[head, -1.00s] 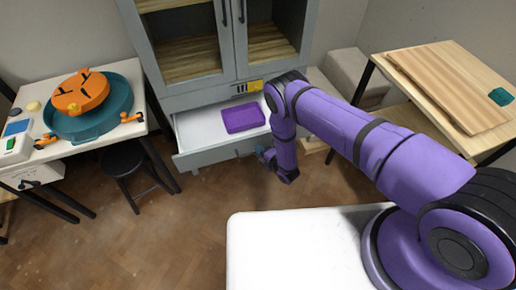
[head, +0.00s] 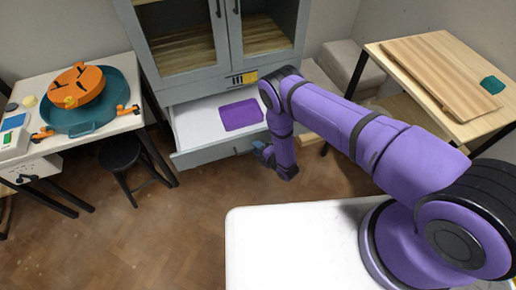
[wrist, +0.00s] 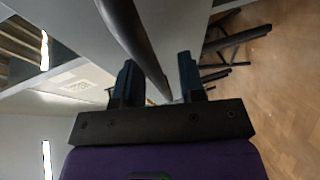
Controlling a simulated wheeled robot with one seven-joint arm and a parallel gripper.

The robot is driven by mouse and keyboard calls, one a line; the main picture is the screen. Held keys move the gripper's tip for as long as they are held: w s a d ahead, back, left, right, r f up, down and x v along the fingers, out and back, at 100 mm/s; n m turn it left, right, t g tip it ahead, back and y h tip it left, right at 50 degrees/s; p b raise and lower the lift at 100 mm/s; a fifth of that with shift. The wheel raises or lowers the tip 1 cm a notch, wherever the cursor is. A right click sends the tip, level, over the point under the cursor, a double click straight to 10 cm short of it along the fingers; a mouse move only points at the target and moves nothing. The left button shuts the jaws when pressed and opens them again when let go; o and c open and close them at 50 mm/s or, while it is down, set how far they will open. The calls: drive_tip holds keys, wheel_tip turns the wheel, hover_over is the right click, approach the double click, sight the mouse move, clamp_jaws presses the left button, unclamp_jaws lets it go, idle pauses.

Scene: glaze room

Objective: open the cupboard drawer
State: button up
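The grey cupboard's drawer (head: 212,154) stands pulled out below the glass doors in the head view, with its white inside showing. A purple flat tray-like thing (head: 241,114) lies in it. My gripper (head: 263,153) is low at the right end of the drawer front. In the wrist view my gripper's two dark fingers (wrist: 158,82) are apart, one on each side of a dark bar handle (wrist: 132,30). A gap shows beside the bar, so the gripper looks open around it. Contact with the bar is hard to tell. My arm hides the drawer's right side.
A table (head: 98,138) at left bears a teal basin (head: 110,118) with an orange round thing. A black stool (head: 120,154) stands before it. A wooden-topped table (head: 480,122) stands at right. The brown floor (head: 130,240) before the drawer is mostly clear.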

drive_tip(key=v, duration=1.1)
idle(0.4)
